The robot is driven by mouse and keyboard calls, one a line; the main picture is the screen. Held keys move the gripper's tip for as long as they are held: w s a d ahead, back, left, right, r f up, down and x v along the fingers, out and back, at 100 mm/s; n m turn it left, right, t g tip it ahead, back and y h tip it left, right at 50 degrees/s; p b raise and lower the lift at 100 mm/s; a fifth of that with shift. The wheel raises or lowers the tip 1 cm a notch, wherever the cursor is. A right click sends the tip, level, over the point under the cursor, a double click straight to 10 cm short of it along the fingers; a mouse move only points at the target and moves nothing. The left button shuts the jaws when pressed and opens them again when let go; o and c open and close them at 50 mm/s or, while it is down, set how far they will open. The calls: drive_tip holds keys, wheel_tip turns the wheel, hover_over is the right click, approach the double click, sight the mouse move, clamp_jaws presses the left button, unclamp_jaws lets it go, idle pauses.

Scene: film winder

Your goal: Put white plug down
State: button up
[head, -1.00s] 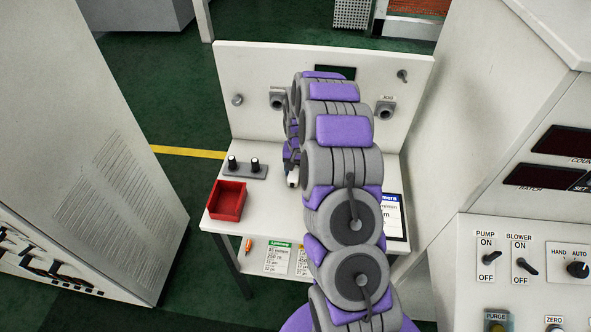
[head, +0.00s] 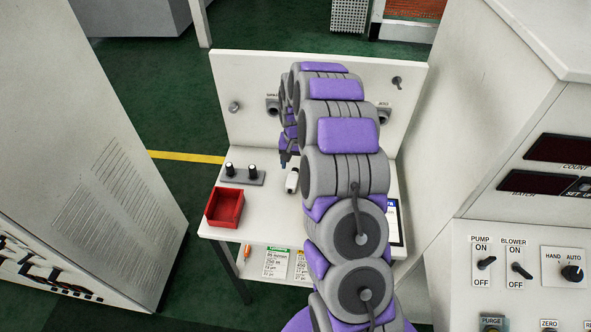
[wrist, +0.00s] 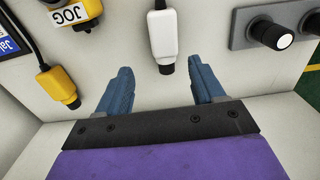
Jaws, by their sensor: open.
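The white plug (head: 292,181) lies on the white table's top (head: 271,213), left of my arm in the head view. In the wrist view the white plug (wrist: 163,35) shows at top centre, its dark end pointing toward my gripper. My gripper (wrist: 160,66) is open, its two blue fingers wide apart with nothing held. In that view the plug's dark end appears between the fingertips, clear of both. In the head view my gripper (head: 285,158) is just behind the plug, apart from it and mostly hidden by my arm.
A red bin (head: 224,208) stands at the table's front left, with a grey two-knob strip (head: 242,175) behind it. A yellow plug (wrist: 56,88) and a JOG connector (wrist: 76,12) show in the wrist view. A back panel (head: 240,80) rises behind; a control cabinet (head: 500,230) stands right.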

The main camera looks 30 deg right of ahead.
sight(293, 175)
drive_tip(key=s+a+r+n, duration=0.1)
drive_tip(key=s+a+r, duration=0.4)
drive_tip(key=r, duration=0.3)
drive_tip(key=s+a+r+n, duration=0.2)
drive_tip(key=s+a+r, duration=0.25)
drive_tip(key=r, duration=0.25)
drive_tip(key=s+a+r+n, duration=0.1)
drive_tip(key=s+a, duration=0.1)
drive_tip(key=s, duration=0.8)
drive_tip(key=s+a+r+n+g, duration=0.1)
drive_tip(key=s+a+r, duration=0.1)
drive_tip(key=s, duration=0.8)
drive_tip(key=s+a+r+n, duration=0.1)
drive_tip(key=s+a, duration=0.3)
drive_tip(key=s, duration=0.7)
drive_tip(key=shift+r+n+g+p, duration=0.35)
drive_tip(key=shift+r+n+g, duration=0.05)
drive_tip(key=shift+r, duration=0.1)
drive_tip(key=shift+w+d, duration=0.1)
drive_tip(key=shift+d, duration=0.05)
drive_tip(key=shift+c, duration=0.3)
